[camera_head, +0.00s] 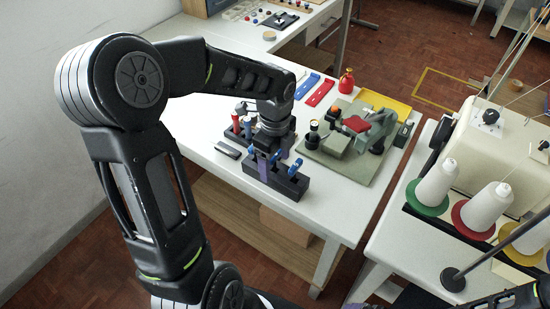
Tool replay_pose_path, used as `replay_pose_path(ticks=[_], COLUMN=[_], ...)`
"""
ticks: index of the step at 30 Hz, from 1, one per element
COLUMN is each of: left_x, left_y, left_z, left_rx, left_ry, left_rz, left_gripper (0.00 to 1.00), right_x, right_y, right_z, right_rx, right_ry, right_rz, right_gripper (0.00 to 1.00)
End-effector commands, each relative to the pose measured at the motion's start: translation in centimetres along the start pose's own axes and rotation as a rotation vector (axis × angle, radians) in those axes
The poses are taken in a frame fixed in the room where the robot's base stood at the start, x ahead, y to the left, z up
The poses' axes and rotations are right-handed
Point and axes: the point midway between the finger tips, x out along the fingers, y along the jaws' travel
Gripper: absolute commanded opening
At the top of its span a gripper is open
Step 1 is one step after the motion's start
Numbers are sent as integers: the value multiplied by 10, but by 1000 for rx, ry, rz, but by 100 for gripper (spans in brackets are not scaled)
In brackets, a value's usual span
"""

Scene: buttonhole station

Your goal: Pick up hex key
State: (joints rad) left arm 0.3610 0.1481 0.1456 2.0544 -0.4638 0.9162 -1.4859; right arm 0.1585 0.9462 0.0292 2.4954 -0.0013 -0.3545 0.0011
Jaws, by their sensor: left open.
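A black holder block (290,185) stands near the front edge of the white table. My left gripper (263,168) points down at the left part of the block, close beside the middle blue handle. It is open. My arm and gripper hide part of the block's left end, and I cannot tell whether a finger touches a handle.
Behind my left gripper stands a dark rack (237,134) with red-handled tools. A small dark object (228,150) lies left of it. A green board (352,150) with a clamp fixture is to the right. Thread cones (487,207) stand on the right-hand table.

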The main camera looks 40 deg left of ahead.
Motion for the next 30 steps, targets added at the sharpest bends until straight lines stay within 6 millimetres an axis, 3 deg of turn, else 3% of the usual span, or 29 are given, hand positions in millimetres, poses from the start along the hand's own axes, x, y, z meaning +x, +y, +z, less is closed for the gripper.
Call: replay_pose_path(ticks=[4, 27, 30], left_x=[0, 0, 0], left_y=[0, 0, 0], left_z=[0, 0, 0], left_rx=[0, 0, 0], left_ry=[0, 0, 0], left_rz=[0, 0, 0], left_gripper=[71, 8, 4], right_x=[0, 0, 0], right_y=[0, 0, 0], right_z=[0, 0, 0], right_rx=[0, 0, 0], right_ry=[0, 0, 0], right_rz=[0, 0, 0], right_gripper=[100, 100, 100])
